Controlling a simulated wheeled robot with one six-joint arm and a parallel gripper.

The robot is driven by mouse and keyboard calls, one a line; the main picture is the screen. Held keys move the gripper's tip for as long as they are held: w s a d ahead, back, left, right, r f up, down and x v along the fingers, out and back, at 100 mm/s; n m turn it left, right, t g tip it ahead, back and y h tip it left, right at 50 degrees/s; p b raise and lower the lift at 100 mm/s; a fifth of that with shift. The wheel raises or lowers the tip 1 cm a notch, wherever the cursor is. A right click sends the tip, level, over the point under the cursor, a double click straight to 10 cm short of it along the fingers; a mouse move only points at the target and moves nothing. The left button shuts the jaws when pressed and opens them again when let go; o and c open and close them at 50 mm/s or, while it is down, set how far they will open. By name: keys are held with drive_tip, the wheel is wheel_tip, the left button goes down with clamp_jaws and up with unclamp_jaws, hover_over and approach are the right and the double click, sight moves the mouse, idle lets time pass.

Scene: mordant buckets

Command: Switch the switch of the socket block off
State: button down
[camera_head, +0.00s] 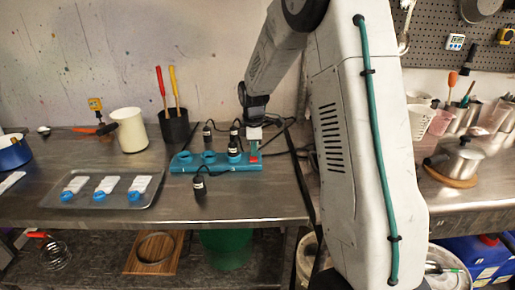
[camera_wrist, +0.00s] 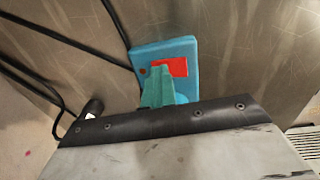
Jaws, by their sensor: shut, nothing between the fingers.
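In the wrist view the red switch (camera_wrist: 172,67) shows on the end of the socket block (camera_wrist: 180,48). My gripper (camera_head: 254,147) is above the block's right end, pointing down. Its teal fingers (camera_wrist: 158,85) are shut and empty, at the near left edge of the switch. They hide part of the switch and block. I cannot tell whether they touch it.
A metal tray (camera_head: 150,200) with labelled cards and blue caps is to the left. A white pot (camera_head: 130,130) and a black holder (camera_head: 174,126) stand behind. Black cables run behind and right of the block.

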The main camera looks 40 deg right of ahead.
drive_tip(key=shift+s+a+r, duration=0.1)
drive_tip(key=shift+s+a, duration=0.35)
drive_tip(key=shift+s, duration=0.2)
wheel_tip(320, 180, up, 14)
drive_tip(key=s, duration=0.1)
drive_tip(key=shift+s+a, duration=0.2)
drive_tip(key=shift+a, duration=0.25)
